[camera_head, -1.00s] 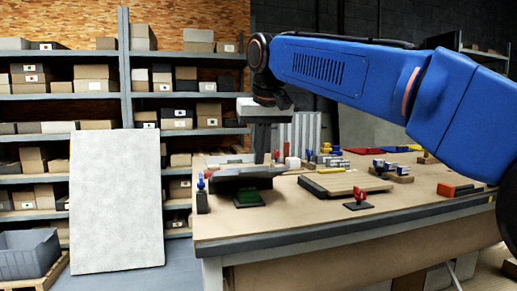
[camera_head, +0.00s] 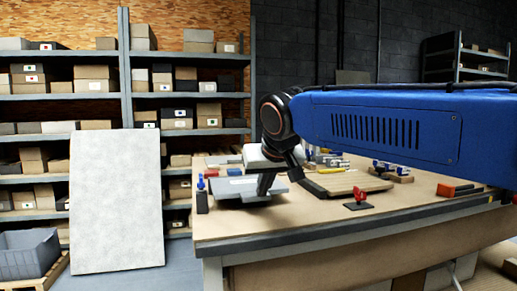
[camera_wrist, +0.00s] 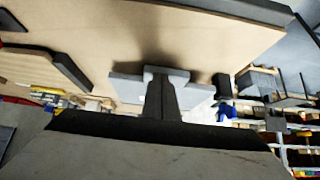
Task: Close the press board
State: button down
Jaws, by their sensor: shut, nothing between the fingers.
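The press board (camera_head: 228,187) is a grey flat plate at the table's left front corner. Its top looks nearly level, with a dark edge below; I cannot tell whether it is fully down. My gripper (camera_head: 264,190) is shut and empty, pointing down at the plate's right part. In the wrist view my gripper's shut fingers (camera_wrist: 162,88) reach to the grey plate (camera_wrist: 125,88) and seem to touch it. The arm and fingers hide part of the plate, and its hinge cannot be made out.
A blue-topped clamp (camera_head: 201,190) stands just left of the press board. An orange block (camera_head: 452,190) sits farther right.

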jog(key=shift+f, duration=0.4)
jog(key=shift+r, duration=0.15)
jog(key=shift+r, duration=0.35)
jog(key=w+r+v, duration=0.1)
jog(key=v, duration=1.2)
jog(key=s+d+f+m+g+h, duration=0.1)
jog(key=s+d+f, duration=0.2)
jog(key=d+f, duration=0.45)
jog(key=s+d+f, duration=0.3)
jog(key=d+f, duration=0.4)
jog(key=f, duration=0.2)
jog(key=s+d+f, duration=0.3)
jog(key=s+f, duration=0.1)
jog(key=f, duration=0.3)
jog(key=s+d+f+m+g, duration=0.1)
jog(key=s+d+f, duration=0.3)
jog(key=f, duration=0.4)
jog(key=s+d+f+m+h, duration=0.1)
jog(key=s+d+f, duration=0.2)
jog(key=s+f, duration=0.3)
jog(key=shift+d+f+g, duration=0.4)
jog(key=shift+f, duration=0.4)
